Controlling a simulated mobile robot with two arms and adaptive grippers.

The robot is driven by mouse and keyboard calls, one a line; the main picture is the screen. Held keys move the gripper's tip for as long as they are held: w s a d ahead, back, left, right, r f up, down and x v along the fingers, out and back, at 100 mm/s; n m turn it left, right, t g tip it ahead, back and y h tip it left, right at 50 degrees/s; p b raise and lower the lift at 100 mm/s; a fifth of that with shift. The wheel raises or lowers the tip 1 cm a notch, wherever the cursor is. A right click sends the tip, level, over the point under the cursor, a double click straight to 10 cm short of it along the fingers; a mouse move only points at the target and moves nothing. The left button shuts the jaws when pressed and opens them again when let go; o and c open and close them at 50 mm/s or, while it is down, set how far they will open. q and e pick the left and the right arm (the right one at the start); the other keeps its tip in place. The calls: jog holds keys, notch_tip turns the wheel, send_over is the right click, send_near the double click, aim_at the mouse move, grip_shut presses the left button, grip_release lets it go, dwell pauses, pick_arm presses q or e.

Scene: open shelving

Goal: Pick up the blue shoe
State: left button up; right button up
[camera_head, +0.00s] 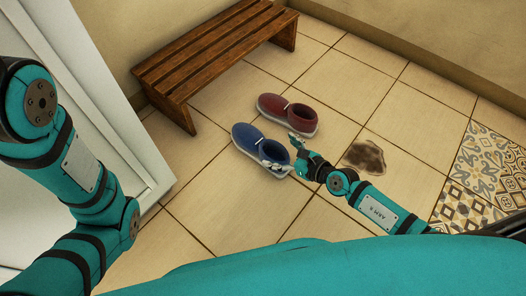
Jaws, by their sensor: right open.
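The blue shoe (247,139) stands on the tiled floor with its toe toward the upper left and its opening toward my right gripper. My right gripper (280,152) is open at the heel end of the blue shoe. One finger overlaps the shoe's near side and the other shows beyond its far side; I cannot tell whether they touch it. The lower heel part is partly hidden by the gripper. My left arm comes in at the left, but its gripper is out of view.
A red shoe (281,110) stands just behind the blue shoe, close to the gripper's upper finger. A brown slatted bench (213,56) stands behind. A white door or panel (98,90) is at left.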

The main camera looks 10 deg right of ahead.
aim_at(264, 142)
jog(key=shift+w+a+f, duration=0.3)
jog(key=shift+w+a, duration=0.05)
jog(key=shift+w, duration=0.15)
jog(key=b+x, duration=0.4)
jog(key=shift+w, duration=0.2)
jog(key=shift+w+a, duration=0.2)
jog(key=shift+w, duration=0.15)
jog(key=shift+r, duration=0.1)
jog(key=c, duration=1.8)
